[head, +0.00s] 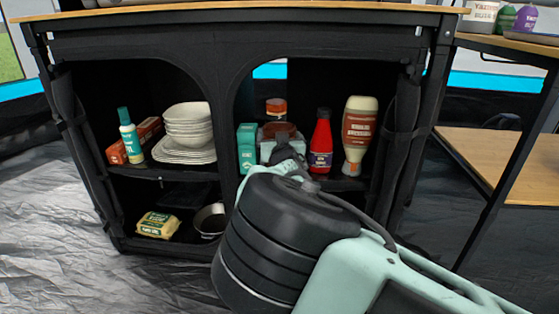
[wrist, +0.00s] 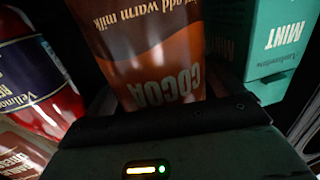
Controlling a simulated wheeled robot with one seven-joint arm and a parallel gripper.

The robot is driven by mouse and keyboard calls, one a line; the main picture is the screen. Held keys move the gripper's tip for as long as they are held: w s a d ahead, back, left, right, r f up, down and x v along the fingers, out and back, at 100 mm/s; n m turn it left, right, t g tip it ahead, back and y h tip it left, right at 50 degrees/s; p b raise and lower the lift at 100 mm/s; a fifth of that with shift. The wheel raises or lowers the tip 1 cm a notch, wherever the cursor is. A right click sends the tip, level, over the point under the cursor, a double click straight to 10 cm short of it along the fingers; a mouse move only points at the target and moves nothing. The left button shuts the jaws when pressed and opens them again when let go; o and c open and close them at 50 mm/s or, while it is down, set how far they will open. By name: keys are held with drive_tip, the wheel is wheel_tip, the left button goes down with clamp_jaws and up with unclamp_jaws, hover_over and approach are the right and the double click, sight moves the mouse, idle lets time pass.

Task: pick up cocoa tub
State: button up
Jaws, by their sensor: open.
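The brown cocoa tub (wrist: 150,55) fills the upper middle of the wrist view, its lettering upside down. In the head view, a brown shape (head: 278,130) on the upper right shelf of the black cabinet appears to be the tub, partly hidden by my arm. My gripper (wrist: 163,92) is open. Its dark fingers show on either side of the tub's near end; whether they touch it I cannot tell. In the head view my gripper (head: 285,152) reaches into the right opening, its tips mostly hidden.
A teal mint box (head: 247,148) stands close left of the tub, and a red bottle (head: 321,142) and a cream-and-brown sauce bottle (head: 358,135) stand to its right. The cabinet divider (head: 227,145) is left of the box. Stacked bowls (head: 187,120) occupy the left opening.

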drive_tip(key=shift+w, duration=0.1)
drive_tip(key=shift+c, duration=0.3)
drive_tip(key=c, duration=1.5)
drive_tip(key=shift+r, duration=0.15)
drive_tip(key=shift+c, duration=1)
